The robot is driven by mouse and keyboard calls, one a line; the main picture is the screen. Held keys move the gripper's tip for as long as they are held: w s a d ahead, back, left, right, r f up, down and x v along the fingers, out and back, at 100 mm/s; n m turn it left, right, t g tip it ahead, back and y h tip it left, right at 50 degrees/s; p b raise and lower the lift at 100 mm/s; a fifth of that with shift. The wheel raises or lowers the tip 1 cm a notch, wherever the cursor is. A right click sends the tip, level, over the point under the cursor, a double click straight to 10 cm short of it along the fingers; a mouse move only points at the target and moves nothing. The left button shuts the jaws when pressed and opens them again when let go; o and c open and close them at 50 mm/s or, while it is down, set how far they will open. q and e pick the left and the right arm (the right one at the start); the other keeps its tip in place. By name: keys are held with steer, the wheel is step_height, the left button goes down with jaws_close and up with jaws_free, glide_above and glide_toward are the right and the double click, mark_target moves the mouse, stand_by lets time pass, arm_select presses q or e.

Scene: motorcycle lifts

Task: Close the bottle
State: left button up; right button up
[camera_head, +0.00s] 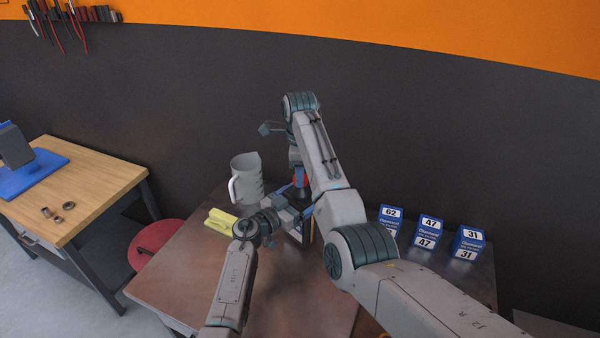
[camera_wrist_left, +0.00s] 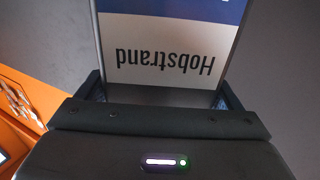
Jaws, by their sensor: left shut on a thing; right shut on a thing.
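The bottle (camera_wrist_left: 165,62) fills the upper middle of the left wrist view, with a white and blue label reading "Hobstrand" upside down. My left gripper (camera_head: 288,212) is shut on its sides. In the head view the bottle is mostly hidden behind my arms. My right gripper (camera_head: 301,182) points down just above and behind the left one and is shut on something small. A bit of red shows there and may be the cap, but my right arm hides most of it. I cannot tell whether the cap touches the bottle's neck.
A grey measuring jug (camera_head: 246,180) and a folded yellow cloth (camera_head: 220,219) are left of my grippers on the brown table (camera_head: 180,275). Several blue boxes (camera_head: 427,231) stand at the right. A red stool (camera_head: 160,237) and a wooden workbench (camera_head: 95,190) are further left.

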steer(key=m, duration=1.2)
steer(key=o, duration=1)
steer(key=shift+c, duration=0.2)
steer(key=shift+r, duration=0.15)
step_height(320, 180, up, 4)
steer(key=shift+r, duration=0.1)
steer(key=shift+c, duration=0.4)
